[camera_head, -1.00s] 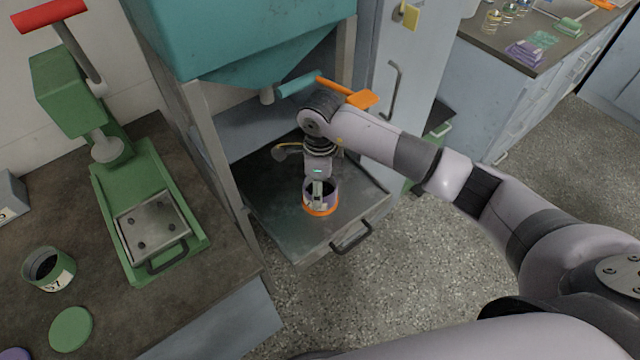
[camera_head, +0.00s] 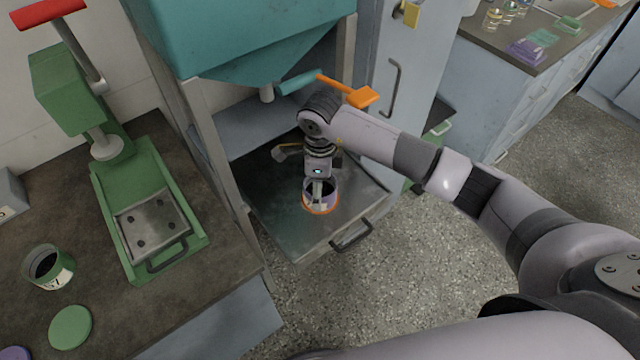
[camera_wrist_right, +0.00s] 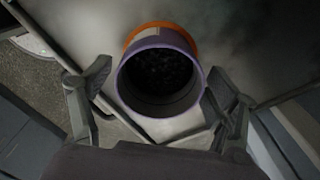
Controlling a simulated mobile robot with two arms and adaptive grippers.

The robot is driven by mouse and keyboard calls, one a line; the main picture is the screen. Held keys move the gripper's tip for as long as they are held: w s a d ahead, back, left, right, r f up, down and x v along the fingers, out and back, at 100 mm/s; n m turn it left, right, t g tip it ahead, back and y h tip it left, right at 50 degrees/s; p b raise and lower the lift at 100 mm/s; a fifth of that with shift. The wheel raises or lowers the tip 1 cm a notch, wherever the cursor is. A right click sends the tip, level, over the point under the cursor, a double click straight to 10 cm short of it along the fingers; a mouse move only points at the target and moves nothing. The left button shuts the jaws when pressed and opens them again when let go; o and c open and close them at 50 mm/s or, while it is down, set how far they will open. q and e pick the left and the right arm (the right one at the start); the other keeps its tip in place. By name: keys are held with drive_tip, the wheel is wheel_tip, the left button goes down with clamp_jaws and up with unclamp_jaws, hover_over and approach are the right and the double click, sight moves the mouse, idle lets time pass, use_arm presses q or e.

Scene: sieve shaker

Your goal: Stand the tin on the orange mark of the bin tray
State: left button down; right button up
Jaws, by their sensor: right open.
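The purple-rimmed tin (camera_head: 331,196) stands upright on the metal bin tray (camera_head: 290,238) below the teal hopper. The right wrist view shows dark contents inside the tin (camera_wrist_right: 160,103). The orange mark (camera_head: 320,212) shows as a ring around the tin's base; in the right wrist view an orange arc (camera_wrist_right: 163,27) shows past the tin's far side. My right gripper (camera_head: 319,200) reaches down at the tin. In the right wrist view its fingers (camera_wrist_right: 160,105) are spread, one on each side of the tin, with gaps visible. My left gripper is not in view.
The teal hopper (camera_head: 245,40) and its frame post (camera_head: 213,150) stand close around the tray. An orange-handled lever (camera_head: 345,90) sits above my wrist. The tray has a black front handle (camera_head: 352,237). A green press (camera_head: 140,205) and an open green tin (camera_head: 48,268) stand on the left bench.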

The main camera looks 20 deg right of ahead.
drive_tip(key=shift+r, duration=0.55)
wheel_tip(320, 180, up, 11)
drive_tip(key=b, duration=0.2)
drive_tip(key=shift+r, duration=0.15)
idle(0.8)
